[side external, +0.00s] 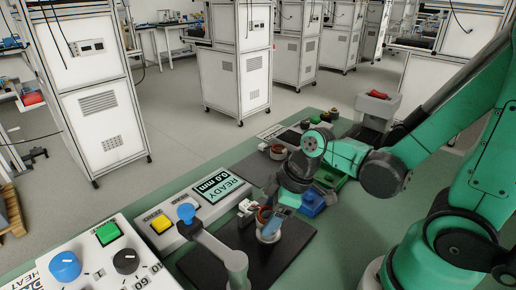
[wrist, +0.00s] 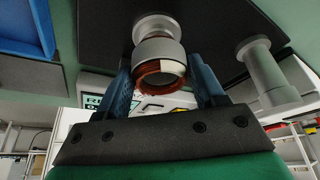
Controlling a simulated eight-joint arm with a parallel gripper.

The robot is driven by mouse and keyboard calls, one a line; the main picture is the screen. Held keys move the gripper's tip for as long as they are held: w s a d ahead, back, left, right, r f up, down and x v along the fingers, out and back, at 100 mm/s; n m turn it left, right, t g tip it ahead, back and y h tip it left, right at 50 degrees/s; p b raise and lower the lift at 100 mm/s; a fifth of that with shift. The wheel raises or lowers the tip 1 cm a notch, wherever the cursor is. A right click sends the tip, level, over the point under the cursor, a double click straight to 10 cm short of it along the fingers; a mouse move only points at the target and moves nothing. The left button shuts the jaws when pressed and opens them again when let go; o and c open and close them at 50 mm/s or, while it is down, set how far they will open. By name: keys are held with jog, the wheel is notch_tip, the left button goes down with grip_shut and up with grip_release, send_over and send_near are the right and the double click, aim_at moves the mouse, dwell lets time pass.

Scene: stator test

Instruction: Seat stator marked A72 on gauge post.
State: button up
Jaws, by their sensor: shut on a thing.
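The stator (wrist: 160,50) is a short silver-grey ring with copper-brown windings and a pale patch on its rim. No A72 marking is legible. My gripper (wrist: 166,88) is shut on it, with one blue finger on each side. In the side view, my gripper (side external: 275,208) points down over the black plate, and the stator's reddish windings (side external: 264,214) show beside the blue finger. The grey gauge post (wrist: 154,24) stands on the black plate in line with the stator, whose body hides part of it. I cannot tell how far the stator is over the post.
A grey column with an arm and blue knob (side external: 186,212) stands close to the left; its column also shows in the wrist view (wrist: 266,72). A gauge box with a READY 0.0 mm display (side external: 218,188) lies behind. A blue bin (side external: 312,203) and green bin (side external: 332,178) stand right.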

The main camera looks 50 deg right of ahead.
jog(key=shift+f, duration=0.35)
dwell(0.3)
jog(key=o, duration=1.5)
jog(key=shift+c, duration=0.2)
jog(key=shift+v, duration=2.8)
